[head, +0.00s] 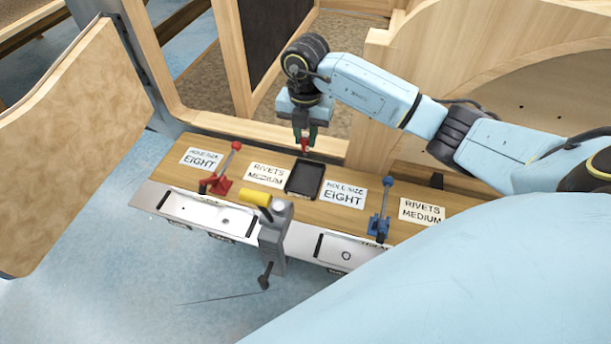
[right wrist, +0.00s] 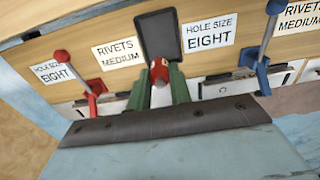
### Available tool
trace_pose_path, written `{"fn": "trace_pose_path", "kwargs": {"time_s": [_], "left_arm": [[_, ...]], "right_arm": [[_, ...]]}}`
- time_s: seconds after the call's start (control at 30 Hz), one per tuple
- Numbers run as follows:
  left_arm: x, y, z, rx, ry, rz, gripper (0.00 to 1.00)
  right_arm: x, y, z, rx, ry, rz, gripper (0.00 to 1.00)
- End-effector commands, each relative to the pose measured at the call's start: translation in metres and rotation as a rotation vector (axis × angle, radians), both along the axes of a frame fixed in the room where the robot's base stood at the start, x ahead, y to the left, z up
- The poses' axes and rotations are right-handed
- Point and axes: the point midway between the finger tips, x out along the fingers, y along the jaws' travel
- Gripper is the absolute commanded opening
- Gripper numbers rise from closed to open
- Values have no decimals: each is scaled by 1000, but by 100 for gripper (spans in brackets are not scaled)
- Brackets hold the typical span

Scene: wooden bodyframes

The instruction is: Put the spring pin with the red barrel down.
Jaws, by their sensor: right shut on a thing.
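The spring pin with the red barrel (right wrist: 159,71) is between the green fingers of my right gripper (right wrist: 166,88), which is shut on it. In the head view the pin is a small red spot (head: 304,146) at the tips of the right gripper (head: 305,140). It hangs above the back part of the wooden bench, just behind a black tray (head: 304,180). The lower end of the pin is hard to make out. In the right wrist view the black tray (right wrist: 160,35) lies beyond the pin and looks empty. My left gripper is not in view.
The bench (head: 150,172) carries label cards, a red lever tool (head: 222,184), a blue lever tool (head: 379,224) and a grey tool with a yellow handle (head: 272,225).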

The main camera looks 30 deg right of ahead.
Motion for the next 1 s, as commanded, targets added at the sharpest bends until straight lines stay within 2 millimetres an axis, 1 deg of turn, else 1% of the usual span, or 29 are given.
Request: {"fn": "trace_pose_path", "kwargs": {"time_s": [0.1, 0.2, 0.3, 0.47, 0.63, 0.7, 1.0], "left_arm": [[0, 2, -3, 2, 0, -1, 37], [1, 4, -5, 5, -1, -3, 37], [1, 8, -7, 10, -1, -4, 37], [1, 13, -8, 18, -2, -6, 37], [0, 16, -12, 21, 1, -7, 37], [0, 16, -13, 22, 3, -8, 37], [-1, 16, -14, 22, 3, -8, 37]], "right_arm": [[-2, 0, -25, 0, 6, -11, 0], [-1, 0, -43, 0, 4, -11, 0], [-1, 0, -54, 2, 3, -8, 0], [-1, 0, -65, -1, 2, -7, 0], [-1, 0, -90, 0, 4, -7, 0], [-1, 0, -95, -1, 2, -6, 0], [0, 0, -97, -1, 1, -6, 0]]}}
